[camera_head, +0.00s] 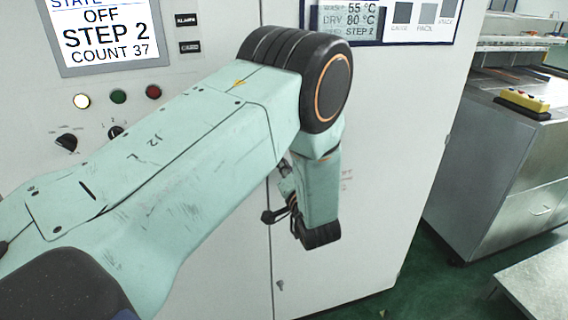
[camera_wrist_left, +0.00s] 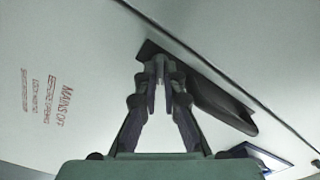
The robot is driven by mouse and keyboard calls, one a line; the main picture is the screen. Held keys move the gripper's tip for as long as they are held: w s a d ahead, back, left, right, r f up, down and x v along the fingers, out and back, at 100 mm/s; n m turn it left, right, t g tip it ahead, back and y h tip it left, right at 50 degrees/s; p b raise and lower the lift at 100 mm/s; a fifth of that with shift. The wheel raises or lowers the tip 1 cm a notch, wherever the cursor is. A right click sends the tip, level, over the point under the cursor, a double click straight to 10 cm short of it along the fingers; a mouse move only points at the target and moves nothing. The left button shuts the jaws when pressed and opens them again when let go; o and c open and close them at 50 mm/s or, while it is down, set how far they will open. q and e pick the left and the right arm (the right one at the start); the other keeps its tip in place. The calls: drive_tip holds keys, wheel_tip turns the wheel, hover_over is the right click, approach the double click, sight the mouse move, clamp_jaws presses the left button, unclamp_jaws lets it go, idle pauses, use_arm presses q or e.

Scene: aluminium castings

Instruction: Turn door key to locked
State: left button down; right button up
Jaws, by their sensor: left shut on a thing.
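The white cabinet door (camera_head: 375,235) fills the middle of the head view, with a vertical seam along its left edge. My left gripper (camera_head: 284,190) is in front of the door near this seam, mostly hidden by my own arm. In the left wrist view its two fingers (camera_wrist_left: 160,72) come together at the upper end of a dark, long handle (camera_wrist_left: 222,103) on the door. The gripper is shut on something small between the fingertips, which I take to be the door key. The key itself is hidden, so its turn angle cannot be told. My right gripper is not in view.
A display (camera_head: 105,35) reads OFF, STEP 2, COUNT 37, above lamps and black knobs (camera_head: 67,142). Red lettering (camera_wrist_left: 50,97) is on the door. A metal bench (camera_head: 505,165) with a yellow control box (camera_head: 524,101) stands right. Green floor shows between.

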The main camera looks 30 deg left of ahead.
use_arm(q)
drive_tip(key=shift+m, duration=0.6)
drive_tip(key=c, duration=1.5)
unclamp_jaws()
drive_tip(key=shift+a, duration=0.1)
drive_tip(key=shift+f, duration=0.1)
drive_tip(key=v, duration=0.7)
drive_tip(key=shift+s, duration=0.1)
